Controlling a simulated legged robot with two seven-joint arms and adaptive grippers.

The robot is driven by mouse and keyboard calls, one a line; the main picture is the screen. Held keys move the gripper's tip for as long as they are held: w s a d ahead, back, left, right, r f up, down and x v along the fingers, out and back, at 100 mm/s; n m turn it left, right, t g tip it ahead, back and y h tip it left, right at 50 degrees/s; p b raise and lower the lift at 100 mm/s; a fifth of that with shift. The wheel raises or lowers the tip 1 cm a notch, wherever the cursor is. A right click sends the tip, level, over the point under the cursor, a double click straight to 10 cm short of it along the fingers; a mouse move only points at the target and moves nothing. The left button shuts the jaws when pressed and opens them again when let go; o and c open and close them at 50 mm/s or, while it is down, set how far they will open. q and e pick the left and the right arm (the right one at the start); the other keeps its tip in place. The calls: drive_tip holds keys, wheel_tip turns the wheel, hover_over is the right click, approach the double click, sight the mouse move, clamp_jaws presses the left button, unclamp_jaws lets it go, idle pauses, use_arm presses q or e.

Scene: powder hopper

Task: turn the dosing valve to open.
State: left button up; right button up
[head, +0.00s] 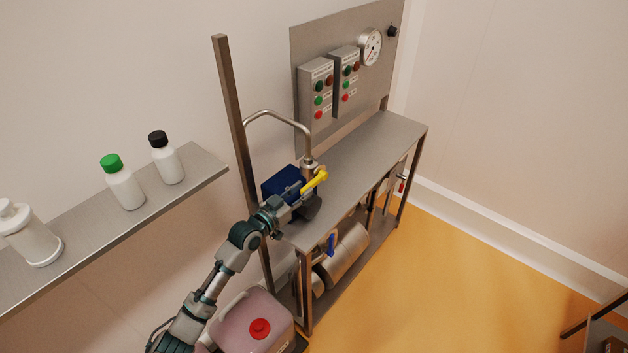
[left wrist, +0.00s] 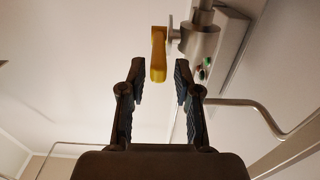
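The dosing valve has a yellow lever handle (head: 316,182) and a metal body (head: 309,164) at the end of a curved pipe, above the near end of the steel bench. In the left wrist view the yellow handle (left wrist: 158,52) hangs down from the side of the metal body (left wrist: 201,40). My left gripper (head: 306,204) is just below the handle. In the left wrist view its two fingers (left wrist: 159,72) stand apart, with the handle's free end seen between the tips. Space shows on both sides of the handle; its depth between the fingers is unclear. My right gripper is out of view.
A dark blue box (head: 281,184) is beside the gripper. A steel bench (head: 372,146) stands behind, with control boxes on a panel (head: 302,48). A metal vessel with a blue handle (head: 332,244) lies below. A pink canister (head: 252,322) is near my arm. A shelf (head: 205,163) carries bottles.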

sight(314, 180)
use_arm(q)
drive_tip(key=x, duration=0.6)
clamp_jaws()
